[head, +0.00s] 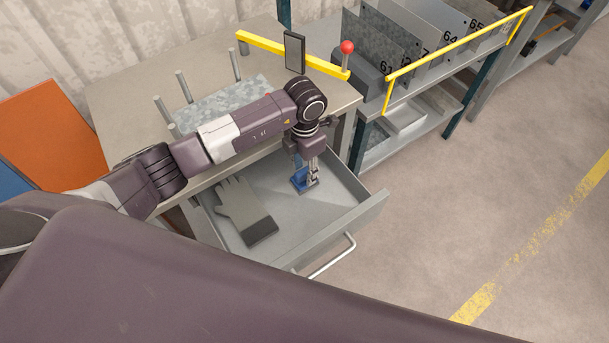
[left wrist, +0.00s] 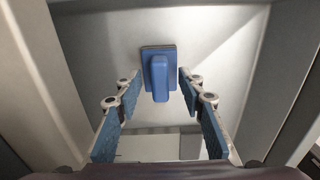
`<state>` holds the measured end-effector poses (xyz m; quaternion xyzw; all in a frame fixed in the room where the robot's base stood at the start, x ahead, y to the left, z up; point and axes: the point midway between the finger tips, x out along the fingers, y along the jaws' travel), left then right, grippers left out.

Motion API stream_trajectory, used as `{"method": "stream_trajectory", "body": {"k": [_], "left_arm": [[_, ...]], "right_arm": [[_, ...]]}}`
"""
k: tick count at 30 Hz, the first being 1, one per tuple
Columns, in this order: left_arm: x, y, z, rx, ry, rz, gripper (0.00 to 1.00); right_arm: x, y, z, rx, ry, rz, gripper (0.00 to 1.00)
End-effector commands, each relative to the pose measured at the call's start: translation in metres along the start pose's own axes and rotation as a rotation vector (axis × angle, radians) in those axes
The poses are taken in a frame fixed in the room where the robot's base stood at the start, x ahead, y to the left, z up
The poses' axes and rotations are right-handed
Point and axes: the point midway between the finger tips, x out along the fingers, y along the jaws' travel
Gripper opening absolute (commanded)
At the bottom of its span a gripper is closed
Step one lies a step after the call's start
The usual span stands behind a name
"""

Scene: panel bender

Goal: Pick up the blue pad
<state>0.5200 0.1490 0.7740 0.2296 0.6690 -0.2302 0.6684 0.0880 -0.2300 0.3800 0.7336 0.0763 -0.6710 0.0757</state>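The blue pad (head: 299,182) lies in the open drawer (head: 340,215), towards its right end. In the left wrist view, the pad (left wrist: 159,76) shows a raised blue grip along its middle and a dark edge at the far side. My left gripper (head: 305,172) points down into the drawer right at the pad and partly hides it in the head view. In the left wrist view, its fingers (left wrist: 158,88) are spread, with the pad's grip lined up between the tips and a gap on both sides. My right gripper is not in view.
A grey work glove (head: 241,207) lies in the drawer left of the pad. The drawer walls surround the gripper. Above is a bench (head: 130,95) with upright pins, a metal sheet (head: 222,103) and a yellow bar (head: 265,45). A shelf with numbered plates (head: 400,45) stands right.

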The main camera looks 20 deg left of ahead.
Motion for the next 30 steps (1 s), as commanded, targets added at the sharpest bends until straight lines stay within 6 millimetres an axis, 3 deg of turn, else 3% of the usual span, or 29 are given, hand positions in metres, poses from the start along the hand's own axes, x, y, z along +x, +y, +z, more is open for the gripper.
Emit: {"method": "stream_trajectory", "body": {"k": [9,19,30], "left_arm": [[0.0084,0.0004,-0.0003,0.000,0.000,0.001,0.36],[0.0080,0.0003,-0.0003,0.000,0.000,0.001,0.01],[0.0063,0.0006,0.0000,0.000,-0.001,0.001,0.00]], "right_arm": [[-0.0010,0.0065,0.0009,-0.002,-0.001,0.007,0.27],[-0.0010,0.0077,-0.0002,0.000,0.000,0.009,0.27],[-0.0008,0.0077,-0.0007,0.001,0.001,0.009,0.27]]}}
